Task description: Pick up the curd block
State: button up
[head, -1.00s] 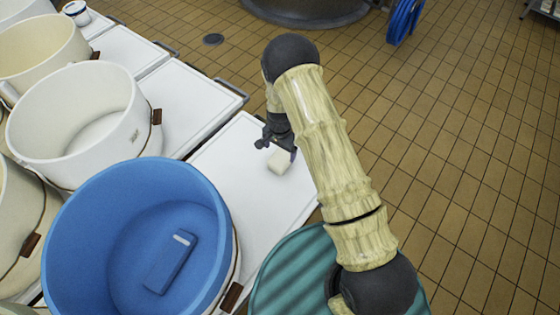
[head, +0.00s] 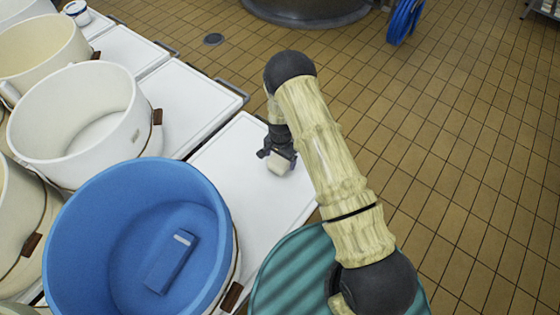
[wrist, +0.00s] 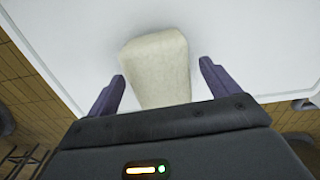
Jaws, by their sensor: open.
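The curd block (head: 280,163) is a small cream-white block on the white tabletop (head: 240,200) in the head view. My gripper (head: 277,160) is right at it, pointing down, with the dark fingers partly hiding the block. In the wrist view the curd block (wrist: 160,65) stands between the two purple-grey fingers of my gripper (wrist: 162,85). The fingers are open, with a gap on each side of the block.
A blue tub (head: 75,240) with a blue block-like item (head: 168,265) inside stands left of the table. White tubs (head: 30,110) stand behind it. A teal ribbed round surface (head: 290,275) is near the front. Tiled floor (head: 460,170) lies open at the right.

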jog(key=c, duration=1.3)
notch_tip(320, 180, up, 10)
jog(key=shift+r, duration=0.1)
jog(key=shift+d, duration=0.1)
